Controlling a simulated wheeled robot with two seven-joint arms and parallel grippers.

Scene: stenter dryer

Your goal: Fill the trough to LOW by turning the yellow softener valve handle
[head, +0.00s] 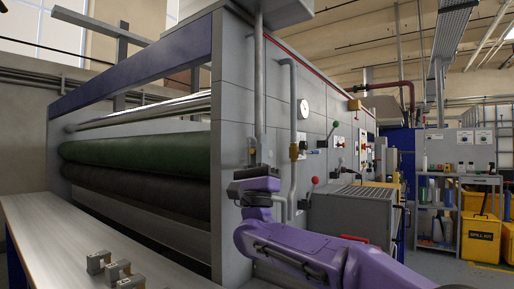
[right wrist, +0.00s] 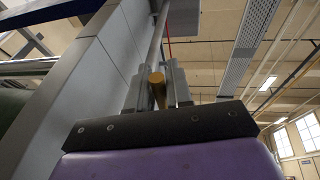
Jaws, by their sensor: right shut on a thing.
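The yellow valve handle (right wrist: 157,88) shows in the right wrist view as a yellow round-ended bar between the two grey fingers of my right gripper (right wrist: 158,92), which is shut on it. In the head view my right gripper (head: 261,153) points up beside the grey machine's front corner, at the foot of a vertical pipe (head: 259,85). The handle is not clearly seen there, hidden by the fingers. The trough and its LOW mark cannot be made out. My left gripper is not in view.
A green roller (head: 140,147) and a dark roller lie left of the machine's panel. A bent pipe with a brass fitting (head: 294,152) and a grey cabinet (head: 350,211) stand close right of my gripper. A pale table (head: 60,235) with small metal blocks is at lower left.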

